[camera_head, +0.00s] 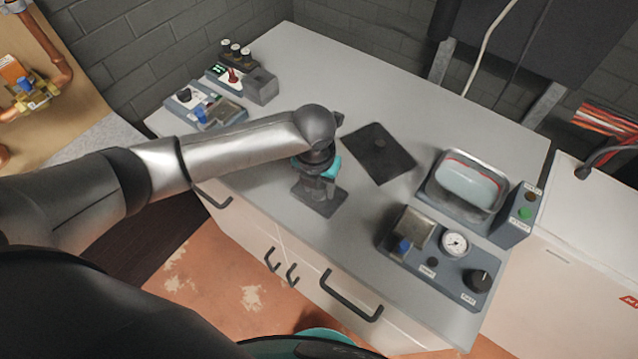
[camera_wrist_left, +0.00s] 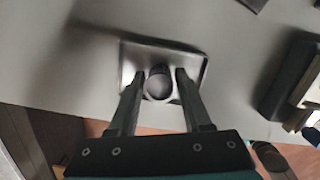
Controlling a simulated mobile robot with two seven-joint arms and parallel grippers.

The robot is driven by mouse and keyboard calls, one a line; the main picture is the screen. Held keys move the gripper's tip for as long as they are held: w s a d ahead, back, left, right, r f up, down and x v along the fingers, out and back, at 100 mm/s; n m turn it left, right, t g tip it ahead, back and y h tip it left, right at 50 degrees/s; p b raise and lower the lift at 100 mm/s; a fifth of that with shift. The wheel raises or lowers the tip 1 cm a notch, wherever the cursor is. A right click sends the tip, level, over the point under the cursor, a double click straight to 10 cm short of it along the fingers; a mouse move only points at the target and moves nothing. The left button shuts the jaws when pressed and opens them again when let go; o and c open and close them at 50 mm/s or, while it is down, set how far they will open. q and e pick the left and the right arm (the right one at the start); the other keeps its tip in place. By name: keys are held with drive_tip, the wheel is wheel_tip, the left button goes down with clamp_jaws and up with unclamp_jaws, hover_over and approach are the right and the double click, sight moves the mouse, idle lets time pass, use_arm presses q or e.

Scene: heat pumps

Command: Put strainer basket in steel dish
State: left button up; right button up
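A small rectangular steel dish (camera_wrist_left: 128,58) lies on the worktop under my left gripper (camera_wrist_left: 159,74). A short dark cylinder, apparently the strainer basket (camera_wrist_left: 158,85), stands inside the dish's outline, with its round opening facing the camera. The two fingers of my left gripper are on either side of it, with a narrow gap showing at each side, so the gripper looks open. In the head view my left gripper (camera_head: 318,178) points down over the dish (camera_head: 322,204), whose front part shows; the basket is hidden there. My right gripper is not in view.
A dark mat (camera_head: 370,165) with a small dark round piece lies to the right of the gripper. Further right are a basin (camera_head: 434,188) of pale liquid and a gauge panel (camera_head: 424,258). Small devices (camera_head: 222,112) stand at the back left. The worktop's back middle is clear.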

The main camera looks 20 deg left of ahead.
use_arm(q)
drive_tip(key=shift+o, duration=1.4)
wheel_tip(320, 180, up, 12)
drive_tip(key=s+p, duration=0.1)
drive_tip(key=p, duration=0.1)
drive_tip(key=shift+s+r, duration=0.15)
drive_tip(key=shift+s, duration=0.05)
